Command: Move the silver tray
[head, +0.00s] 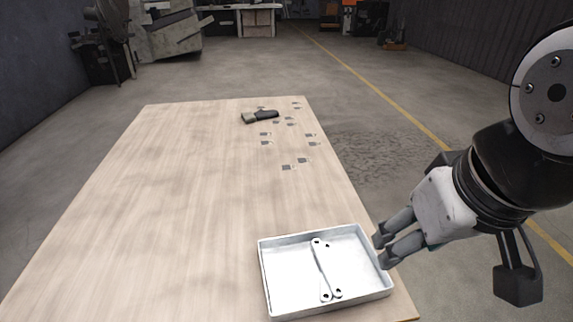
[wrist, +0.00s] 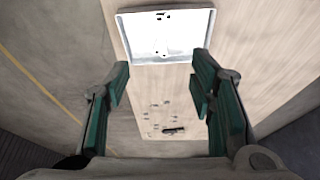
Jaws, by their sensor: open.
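The silver tray (head: 280,300) is a shallow, pale rectangular tray lying flat at the near right corner of the wooden table. Two pale flat brackets (head: 322,268) with dark holes lie inside it. My gripper (head: 382,250) is beside the tray's right wall in the head view, with its fingers pointing left toward the rim. Whether a finger touches the rim cannot be told. In the wrist view the tray (wrist: 205,38) is at the top, beyond the fingers. The gripper (wrist: 160,92) is open there, with nothing between its green-padded fingers.
The wooden table (head: 170,210) has a wide clear area on its left and middle. Several small grey brackets (head: 288,167) are scattered at its far right. A dark tool with a light head (head: 260,116) lies near the far edge.

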